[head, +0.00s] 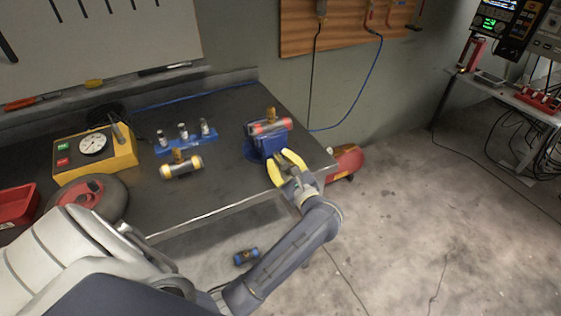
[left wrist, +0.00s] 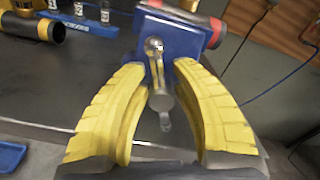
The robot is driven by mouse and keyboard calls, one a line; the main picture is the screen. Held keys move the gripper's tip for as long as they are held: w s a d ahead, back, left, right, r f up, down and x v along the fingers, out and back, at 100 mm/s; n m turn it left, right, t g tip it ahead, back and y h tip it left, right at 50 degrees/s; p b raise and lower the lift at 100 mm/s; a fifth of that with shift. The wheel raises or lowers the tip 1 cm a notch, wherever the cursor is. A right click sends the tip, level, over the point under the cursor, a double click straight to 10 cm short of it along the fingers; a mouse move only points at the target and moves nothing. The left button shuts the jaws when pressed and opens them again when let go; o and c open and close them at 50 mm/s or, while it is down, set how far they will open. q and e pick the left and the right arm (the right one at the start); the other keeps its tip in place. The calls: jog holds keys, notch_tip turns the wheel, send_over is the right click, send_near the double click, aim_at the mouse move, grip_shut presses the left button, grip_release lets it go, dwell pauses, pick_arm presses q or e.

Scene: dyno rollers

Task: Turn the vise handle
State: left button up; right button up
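The blue vise (head: 267,143) stands near the right front corner of the dark workbench. A red-and-black cylinder (head: 270,126) with a brass-coloured fitting sits at its top. In the left wrist view the vise (left wrist: 177,35) fills the upper middle, and its metal handle (left wrist: 158,78) hangs down from a round hub on the front face. My left gripper (head: 279,161) is in front of the vise with its yellow fingers apart. In the left wrist view the handle lies between the fingers of the left gripper (left wrist: 158,68), with gaps visible on both sides. My right gripper is not seen.
On the bench are a yellow gauge box (head: 95,152), a blue holder (head: 186,143) with small cylinders, a yellow-ended roller (head: 181,167) and a red bin (head: 17,208). A blue roller (head: 246,257) lies below the bench's front edge (head: 215,213).

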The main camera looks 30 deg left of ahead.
pick_arm(q)
jog(key=shift+o, duration=1.4)
jog(key=v, duration=1.2)
